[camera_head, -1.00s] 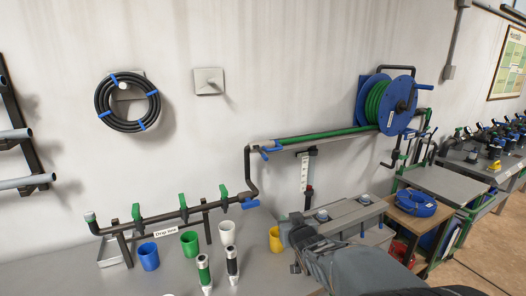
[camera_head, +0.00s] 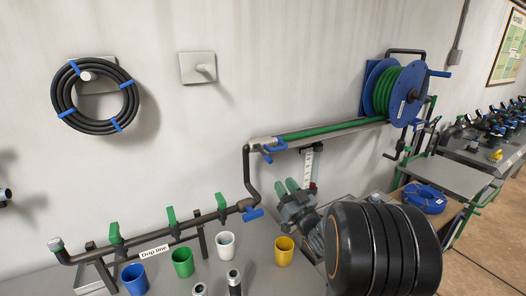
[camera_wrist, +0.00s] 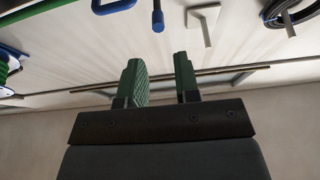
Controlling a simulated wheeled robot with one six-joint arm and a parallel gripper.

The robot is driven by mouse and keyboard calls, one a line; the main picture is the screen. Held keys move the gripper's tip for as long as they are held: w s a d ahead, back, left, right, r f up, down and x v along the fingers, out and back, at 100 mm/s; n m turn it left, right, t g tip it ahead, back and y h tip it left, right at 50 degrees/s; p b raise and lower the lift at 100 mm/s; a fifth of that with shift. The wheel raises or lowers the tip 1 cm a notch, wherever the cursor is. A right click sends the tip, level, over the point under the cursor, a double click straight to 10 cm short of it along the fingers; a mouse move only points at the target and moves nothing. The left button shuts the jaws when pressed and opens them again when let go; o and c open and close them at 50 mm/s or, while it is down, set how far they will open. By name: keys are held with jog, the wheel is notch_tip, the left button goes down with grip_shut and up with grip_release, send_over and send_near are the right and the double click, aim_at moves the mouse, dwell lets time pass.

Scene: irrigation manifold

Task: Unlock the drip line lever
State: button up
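The dark drip line pipe (camera_head: 190,236) runs low along the wall, with a white "Drip line" label (camera_head: 154,250). Several upright green levers (camera_head: 171,217) sit on it. A blue lever (camera_head: 253,214) sits at its right end, below the pipe's upward bend. My gripper (camera_head: 286,187) is right of the blue lever and apart from it in the picture, its green fingers pointing up. In the wrist view my gripper (camera_wrist: 160,78) has a gap between its fingers and nothing in it. A blue-tipped part (camera_wrist: 158,20) shows beyond the fingers there; I cannot tell which part it is.
Blue (camera_head: 134,279), green (camera_head: 182,262), white (camera_head: 225,245) and yellow (camera_head: 284,251) cups stand on the bench below the pipe. A hose reel (camera_head: 404,92) hangs at upper right. A black hose coil (camera_head: 94,95) hangs at left. The wall between is mostly clear.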

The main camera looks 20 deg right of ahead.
aim_at(266, 155)
jog(key=p+x, duration=0.4)
jog(key=x, duration=0.9)
jog(key=shift+d+r, duration=0.15)
jog(key=shift+r, duration=0.05)
grip_shut()
